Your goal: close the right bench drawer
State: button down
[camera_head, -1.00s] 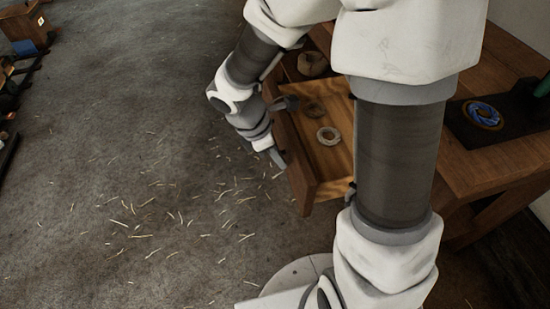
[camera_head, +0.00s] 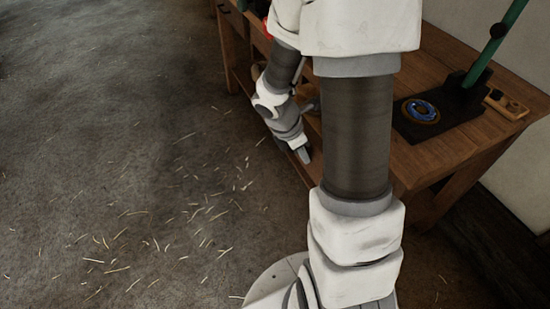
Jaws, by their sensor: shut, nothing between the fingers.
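The wooden bench (camera_head: 440,150) stands at the right. Its right drawer is mostly hidden behind my arm, and its open interior does not show. A strip of wood shows between my gripper and my upright arm link, but I cannot tell whether it is the drawer front. My gripper (camera_head: 303,155) is shut and empty, pointing down at the bench's front side near where the drawer is. I cannot tell whether it touches the wood.
On the bench top lie a dark board (camera_head: 440,122), a blue ring-shaped coil (camera_head: 421,110), a green lever (camera_head: 497,45) and a small wooden block (camera_head: 506,104). The floor (camera_head: 130,130) at the left is free apart from scattered straw bits.

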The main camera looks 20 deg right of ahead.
jog(key=d+p, duration=0.3)
jog(key=d, duration=0.9)
jog(key=shift+d+p, duration=0.2)
jog(key=shift+p, duration=0.1)
jog(key=shift+w, duration=0.1)
